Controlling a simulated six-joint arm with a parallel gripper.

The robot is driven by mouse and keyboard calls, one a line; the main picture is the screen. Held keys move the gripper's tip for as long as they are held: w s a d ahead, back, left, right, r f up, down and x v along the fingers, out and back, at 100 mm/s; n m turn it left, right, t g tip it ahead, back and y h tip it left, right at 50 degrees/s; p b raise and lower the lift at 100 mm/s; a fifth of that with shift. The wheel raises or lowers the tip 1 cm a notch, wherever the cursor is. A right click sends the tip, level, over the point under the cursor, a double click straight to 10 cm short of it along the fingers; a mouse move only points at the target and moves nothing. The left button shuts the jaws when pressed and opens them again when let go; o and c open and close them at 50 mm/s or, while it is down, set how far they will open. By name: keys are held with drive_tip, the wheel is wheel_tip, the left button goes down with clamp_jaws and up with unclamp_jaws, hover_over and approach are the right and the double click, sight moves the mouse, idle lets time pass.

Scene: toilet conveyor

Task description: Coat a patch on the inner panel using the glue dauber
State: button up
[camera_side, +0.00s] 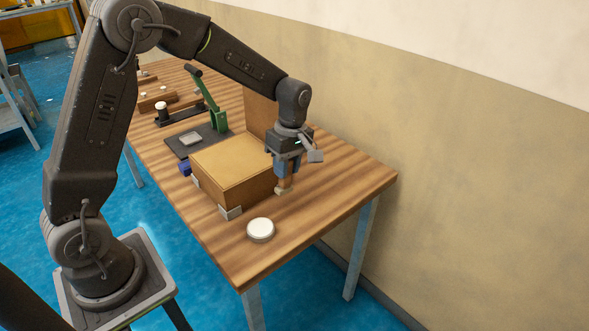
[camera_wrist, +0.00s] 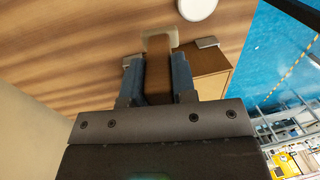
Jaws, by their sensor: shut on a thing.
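My gripper (camera_side: 285,168) is shut on the glue dauber, a brown block-like handle (camera_wrist: 158,72) with a pale, wider end (camera_wrist: 158,39). The dauber hangs below the fingers, and its pale end (camera_side: 282,191) is at or just above the tabletop, right of a wooden box. I cannot tell whether it touches the table. The box (camera_side: 235,160) has a flat tan top, and a brown board (camera_side: 260,112) stands upright at its far side. I cannot tell which surface is the inner panel. No glue patch is distinguishable.
A round white-topped pot (camera_side: 260,229) stands on the wooden table (camera_side: 330,190) near the front; it also shows in the wrist view (camera_wrist: 197,8). Grey blocks (camera_side: 231,213) sit at the box corners. A green lever clamp (camera_side: 214,112) stands behind. The table's right end is clear.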

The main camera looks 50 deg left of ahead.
drive_tip(key=s+g, duration=0.2)
drive_tip(key=s, duration=0.4)
drive_tip(key=shift+s+f, duration=0.15)
drive_tip(key=shift+f, duration=2.95)
drive_tip(key=shift+f, duration=0.6)
wheel_tip(320, 180, up, 7)
idle(0.7)
